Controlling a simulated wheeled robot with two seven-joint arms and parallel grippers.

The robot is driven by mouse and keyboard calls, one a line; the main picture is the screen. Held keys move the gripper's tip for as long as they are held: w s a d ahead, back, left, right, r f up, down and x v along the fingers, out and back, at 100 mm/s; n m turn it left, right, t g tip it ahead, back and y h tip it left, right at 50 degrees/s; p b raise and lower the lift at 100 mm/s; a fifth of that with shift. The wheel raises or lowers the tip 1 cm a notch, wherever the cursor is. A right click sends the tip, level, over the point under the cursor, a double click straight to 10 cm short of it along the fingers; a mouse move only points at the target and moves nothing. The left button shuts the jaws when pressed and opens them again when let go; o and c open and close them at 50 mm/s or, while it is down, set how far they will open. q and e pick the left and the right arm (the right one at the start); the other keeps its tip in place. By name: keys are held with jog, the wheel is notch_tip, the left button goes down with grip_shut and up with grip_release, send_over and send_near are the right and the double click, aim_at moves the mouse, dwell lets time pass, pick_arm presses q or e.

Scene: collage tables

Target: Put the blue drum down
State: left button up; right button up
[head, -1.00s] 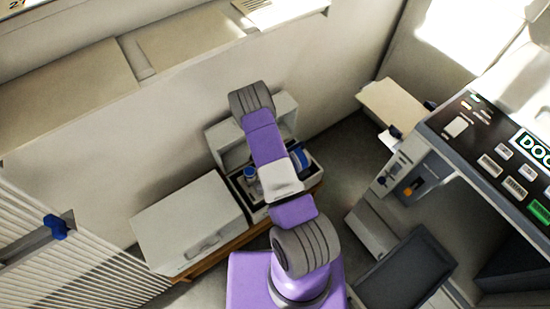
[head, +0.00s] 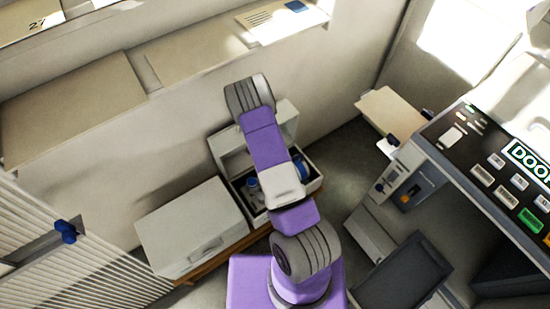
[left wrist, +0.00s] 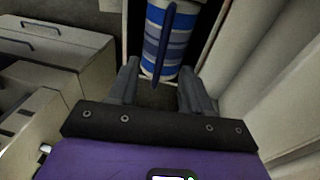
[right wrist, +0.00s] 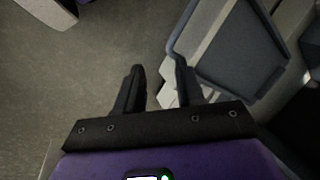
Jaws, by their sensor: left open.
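The blue drum (left wrist: 162,62), banded in blue, white and grey, stands out in the left wrist view inside a narrow dark space. A dark blue bar crosses its front. My left gripper (left wrist: 159,85) is open, with its fingers either side of the drum's near end; I cannot tell whether they touch it. In the head view a blue round thing (head: 304,170), probably the drum, shows in an open white box (head: 313,186), partly hidden by my purple arm. My right gripper (right wrist: 158,72) is open and empty above the floor.
A closed white box (head: 195,228) stands left of the open one. A small blue-capped item (head: 252,184) is in the open box. A grey tray (right wrist: 228,45) lies right of my right gripper. A control panel (head: 490,160) is at the right.

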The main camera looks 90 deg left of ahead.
pick_arm(q)
jog(key=r, duration=0.3)
jog(key=shift+s+a+r+p, duration=0.1)
jog(key=shift+s+r+p, duration=0.25)
jog(key=shift+r+p, duration=0.05)
jog(key=shift+w, duration=0.15)
jog(key=w+d+f+h, duration=0.1)
jog(key=w+d+f, duration=0.1)
jog(key=w+d, duration=0.55)
jog(key=w+d+f+m+h, duration=0.15)
jog(key=w+d, duration=0.25)
jog(key=w, duration=0.7)
jog(key=w+d+f, duration=0.3)
jog(key=w+d, duration=0.3)
jog(key=w, duration=0.4)
jog(key=w+d, duration=0.4)
jog(key=d, duration=0.6)
jog(key=s+d+r+m, duration=0.1)
jog(key=d, duration=1)
jog(key=s+d+r+m+g+h, duration=0.1)
jog(key=d+r, duration=0.1)
jog(key=d, duration=0.9)
jog(key=shift+s+d, duration=0.2)
jog(key=shift+d, duration=0.1)
jog(key=shift+m, duration=0.35)
